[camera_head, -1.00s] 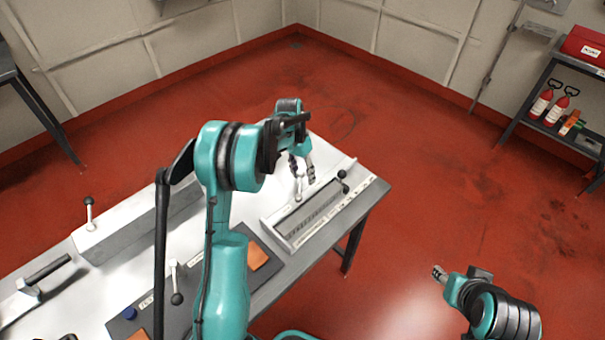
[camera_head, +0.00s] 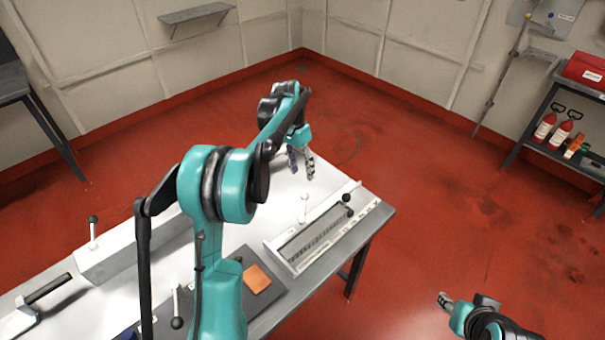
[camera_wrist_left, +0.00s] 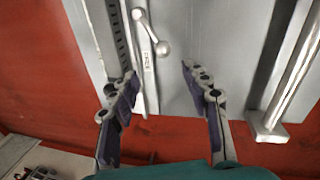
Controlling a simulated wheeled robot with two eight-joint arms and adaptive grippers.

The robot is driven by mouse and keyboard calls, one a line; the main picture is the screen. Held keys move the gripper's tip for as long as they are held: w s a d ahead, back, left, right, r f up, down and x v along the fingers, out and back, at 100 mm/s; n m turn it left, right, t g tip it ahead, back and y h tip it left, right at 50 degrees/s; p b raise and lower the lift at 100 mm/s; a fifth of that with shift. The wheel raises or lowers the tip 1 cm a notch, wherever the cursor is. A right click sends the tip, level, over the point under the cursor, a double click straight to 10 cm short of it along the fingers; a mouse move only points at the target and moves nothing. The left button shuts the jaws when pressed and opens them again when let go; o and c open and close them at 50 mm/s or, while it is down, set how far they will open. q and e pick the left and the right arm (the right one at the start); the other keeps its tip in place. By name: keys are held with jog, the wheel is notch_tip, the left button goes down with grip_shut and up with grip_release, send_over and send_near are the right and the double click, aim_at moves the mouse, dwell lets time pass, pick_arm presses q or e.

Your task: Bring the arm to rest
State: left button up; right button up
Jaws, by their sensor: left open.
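My left arm reaches in from the left over the workbench (camera_head: 228,270). My left gripper (camera_head: 301,166) hangs above the far end of the bench, apart from its surface. In the left wrist view the left gripper (camera_wrist_left: 160,92) has its two fingers spread wide with nothing between them. Beyond the fingers lie a slotted rail and a small lever with a ball knob (camera_wrist_left: 161,48). My right gripper (camera_head: 444,300) shows small at the lower right, over the red floor, and its jaws are too small to read.
A slotted fixture (camera_head: 325,232) with a black-knobbed lever (camera_head: 348,197) sits near the bench's right end. An orange pad (camera_head: 258,279) lies on a dark mat. A shelf with red extinguishers (camera_head: 560,133) stands far right.

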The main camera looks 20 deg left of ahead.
pick_arm(q)
jog(key=shift+r, duration=0.1)
dwell(0.3)
jog(key=s+d+r+n+t+y, duration=0.1)
jog(key=s+d+r+t, duration=0.1)
jog(key=s+d+r, duration=0.3)
jog(key=s+d+r+t, duration=0.1)
jog(key=s+d+r, duration=0.15)
jog(key=s, duration=0.35)
jog(key=s+d+f+n+t, duration=0.1)
jog(key=s+d+f+t, duration=0.1)
jog(key=s, duration=0.5)
jog(key=s+d+f+n+t+y, duration=0.1)
jog(key=s+d+f+t, duration=0.1)
jog(key=s, duration=0.6)
jog(key=shift+s+f+t, duration=0.15)
jog(key=shift+s+t, duration=0.1)
jog(key=shift+t, duration=0.15)
jog(key=shift+d, duration=0.1)
